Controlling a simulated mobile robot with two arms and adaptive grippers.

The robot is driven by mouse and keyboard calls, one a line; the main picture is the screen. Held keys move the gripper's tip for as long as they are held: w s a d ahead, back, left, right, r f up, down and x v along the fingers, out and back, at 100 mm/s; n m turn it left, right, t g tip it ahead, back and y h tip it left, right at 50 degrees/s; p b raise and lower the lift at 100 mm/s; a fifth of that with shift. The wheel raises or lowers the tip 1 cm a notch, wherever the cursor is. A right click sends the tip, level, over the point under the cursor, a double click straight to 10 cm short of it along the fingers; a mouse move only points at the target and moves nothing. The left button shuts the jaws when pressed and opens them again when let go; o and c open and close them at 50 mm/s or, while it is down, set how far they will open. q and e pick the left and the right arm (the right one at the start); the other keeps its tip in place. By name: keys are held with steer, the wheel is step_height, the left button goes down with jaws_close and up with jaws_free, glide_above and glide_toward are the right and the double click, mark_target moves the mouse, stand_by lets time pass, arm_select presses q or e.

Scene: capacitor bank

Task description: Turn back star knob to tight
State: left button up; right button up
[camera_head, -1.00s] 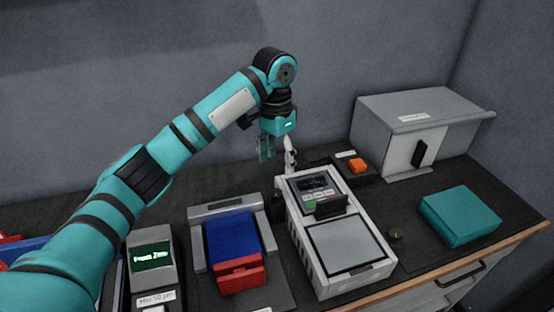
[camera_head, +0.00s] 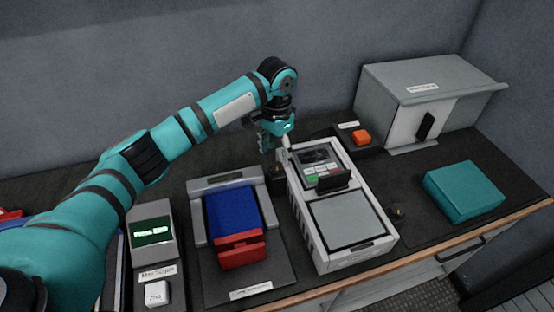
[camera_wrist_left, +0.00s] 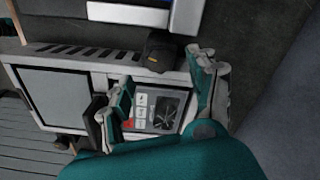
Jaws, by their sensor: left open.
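My left gripper (camera_head: 276,147) is open, pointing down just above and behind this knob, near the unit's back left corner. In the left wrist view the dark knob (camera_wrist_left: 160,50) shows ahead of the gap between the two spread fingers (camera_wrist_left: 162,70); nothing is held. Its star shape is not clear. My right gripper is not in view.
The blue-and-red fixture (camera_head: 236,225) stands close left of the knob. A display box (camera_head: 153,235) is further left. A box with an orange button (camera_head: 361,137), a grey cabinet (camera_head: 425,100) and a teal block (camera_head: 463,191) are to the right.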

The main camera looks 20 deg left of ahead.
mark_target(277, 166)
arm_select(q)
step_height(277, 166, down, 4)
steer(key=shift+r, duration=0.15)
steer(key=shift+f, duration=0.35)
steer(key=c, duration=0.9)
steer(key=shift+c, duration=1.3)
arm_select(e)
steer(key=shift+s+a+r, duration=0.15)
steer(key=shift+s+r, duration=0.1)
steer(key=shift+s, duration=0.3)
